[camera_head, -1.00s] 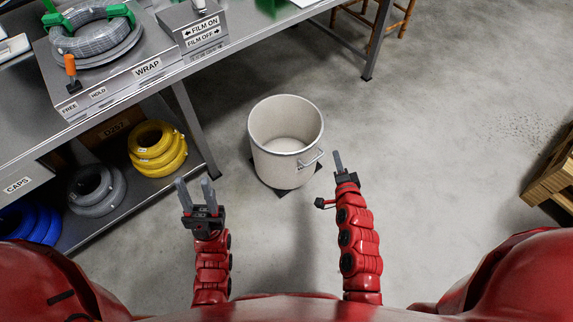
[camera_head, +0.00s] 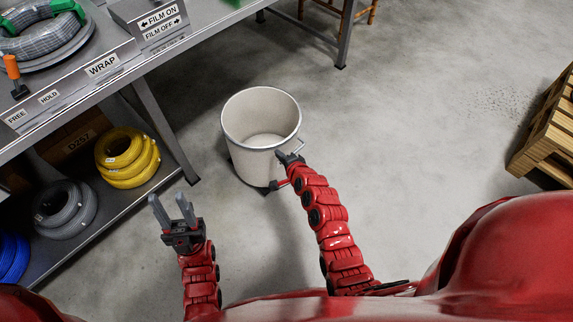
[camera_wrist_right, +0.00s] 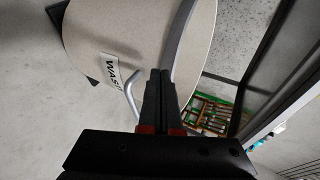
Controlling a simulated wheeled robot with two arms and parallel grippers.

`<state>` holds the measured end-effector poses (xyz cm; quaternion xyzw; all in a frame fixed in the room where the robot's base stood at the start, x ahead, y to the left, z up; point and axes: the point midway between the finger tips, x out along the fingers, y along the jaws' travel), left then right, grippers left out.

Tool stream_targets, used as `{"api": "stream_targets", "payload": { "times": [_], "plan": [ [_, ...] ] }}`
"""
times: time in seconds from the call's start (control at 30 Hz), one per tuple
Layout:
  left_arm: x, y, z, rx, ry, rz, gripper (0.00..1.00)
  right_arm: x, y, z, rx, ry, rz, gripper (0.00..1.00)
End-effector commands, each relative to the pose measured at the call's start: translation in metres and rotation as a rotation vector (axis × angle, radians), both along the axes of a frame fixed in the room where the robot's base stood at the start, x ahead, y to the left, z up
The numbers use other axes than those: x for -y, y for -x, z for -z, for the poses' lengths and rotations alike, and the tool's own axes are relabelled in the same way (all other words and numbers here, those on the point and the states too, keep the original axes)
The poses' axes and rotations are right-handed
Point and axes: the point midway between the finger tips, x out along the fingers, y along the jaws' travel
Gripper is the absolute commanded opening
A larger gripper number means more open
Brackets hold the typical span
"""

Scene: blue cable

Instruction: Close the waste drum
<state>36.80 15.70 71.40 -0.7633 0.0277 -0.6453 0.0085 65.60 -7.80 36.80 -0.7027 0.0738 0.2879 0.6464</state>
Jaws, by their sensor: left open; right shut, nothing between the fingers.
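The waste drum (camera_head: 245,160) is a cream, round, open-topped drum with a grey rim and a wire side handle (camera_head: 298,147). It stands upright on the floor and looks empty; no lid shows on it. In the right wrist view the drum (camera_wrist_right: 130,30) carries a partly hidden label (camera_wrist_right: 110,70) starting "WAS", with the handle (camera_wrist_right: 132,85) beside it. My right gripper (camera_head: 287,157) is shut and empty, at the drum's right side close to the handle; I cannot tell whether it touches. My left gripper (camera_head: 172,208) is open and empty, left of and nearer than the drum.
A grey workbench (camera_head: 160,60) with a wrap station stands at the left. Its lower shelf holds yellow (camera_head: 127,158), grey (camera_head: 65,208) and blue (camera_head: 12,258) coils. A wooden pallet stack (camera_head: 550,130) stands at the right. The floor between is clear.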

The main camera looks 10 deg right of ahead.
Motion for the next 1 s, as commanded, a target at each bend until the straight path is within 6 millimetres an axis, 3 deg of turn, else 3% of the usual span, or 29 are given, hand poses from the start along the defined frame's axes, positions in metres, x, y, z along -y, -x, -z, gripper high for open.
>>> {"api": "stream_targets", "payload": {
  "times": [0.2,0.77,1.0],
  "plan": [
    [0.000,0.000,0.006,0.000,0.000,0.000,0.42,-0.007,-0.023,-0.001,0.004,0.001,0.000,0.00],
    [0.000,0.000,0.007,0.000,0.000,0.000,0.42,-0.009,-0.028,0.000,0.000,0.000,0.001,0.00],
    [0.000,0.000,0.007,0.000,0.000,0.000,0.42,-0.019,-0.053,-0.001,-0.001,0.002,0.000,0.00]
  ]
}}
